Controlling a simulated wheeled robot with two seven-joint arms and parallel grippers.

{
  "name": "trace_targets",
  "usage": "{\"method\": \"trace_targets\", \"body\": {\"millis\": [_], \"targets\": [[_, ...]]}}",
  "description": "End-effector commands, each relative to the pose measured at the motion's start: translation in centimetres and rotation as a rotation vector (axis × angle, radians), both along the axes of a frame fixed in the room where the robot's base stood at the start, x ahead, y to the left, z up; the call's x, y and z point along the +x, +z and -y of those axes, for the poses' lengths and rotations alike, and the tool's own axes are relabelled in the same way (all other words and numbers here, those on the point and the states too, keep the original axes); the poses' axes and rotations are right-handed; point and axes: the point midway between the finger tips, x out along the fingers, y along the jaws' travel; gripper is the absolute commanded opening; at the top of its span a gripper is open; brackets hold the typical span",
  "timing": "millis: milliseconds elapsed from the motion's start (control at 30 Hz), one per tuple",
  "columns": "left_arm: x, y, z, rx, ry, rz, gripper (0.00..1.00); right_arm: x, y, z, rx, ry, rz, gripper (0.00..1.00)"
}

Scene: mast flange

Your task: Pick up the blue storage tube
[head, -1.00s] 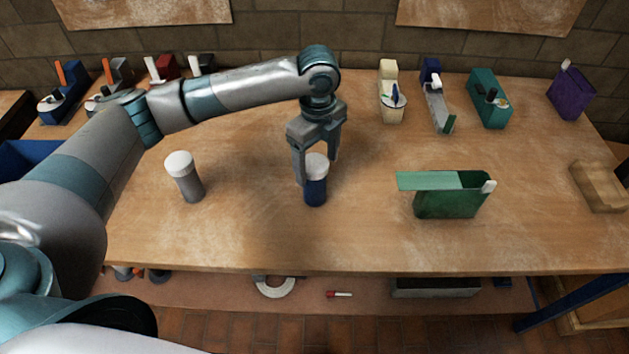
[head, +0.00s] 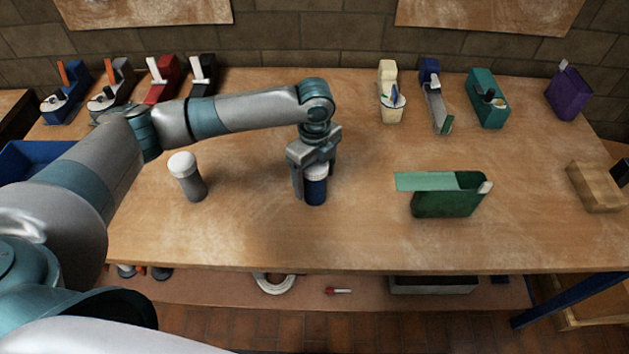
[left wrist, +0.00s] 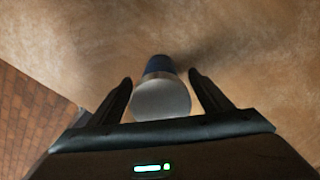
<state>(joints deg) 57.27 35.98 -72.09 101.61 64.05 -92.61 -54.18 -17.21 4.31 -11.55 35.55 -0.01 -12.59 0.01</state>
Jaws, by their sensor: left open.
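The blue storage tube (head: 315,190) with a white cap stands upright on the wooden table (head: 370,235). My left gripper (head: 314,182) points down over it, open, with a finger on either side of the tube. In the left wrist view the tube's white cap (left wrist: 161,99) lies between the two open fingers (left wrist: 160,95), with a gap on each side. The blue body shows beyond the cap. My right gripper is not in view.
A grey tube (head: 187,178) with a white cap stands to the left. A green box (head: 447,197) stands to the right. Several coloured holders line the table's back, including a teal one (head: 489,98). The table front is clear.

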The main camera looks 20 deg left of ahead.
Motion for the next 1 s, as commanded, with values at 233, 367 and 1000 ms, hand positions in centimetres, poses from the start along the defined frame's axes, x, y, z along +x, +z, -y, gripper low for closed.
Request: {"method": "trace_targets", "body": {"millis": [233, 367, 1000], "targets": [[0.01, -0.18, 0.0, 0.001, 0.0, 0.0, 0.72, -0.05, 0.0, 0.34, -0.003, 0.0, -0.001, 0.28], [0.01, -0.16, 0.0, 0.001, 0.0, 0.0, 0.72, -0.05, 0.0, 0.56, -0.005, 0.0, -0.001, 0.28], [0.05, 0.02, 0.01, 0.0, 0.0, 0.002, 0.23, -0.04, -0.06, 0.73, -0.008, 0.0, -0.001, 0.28]]}}
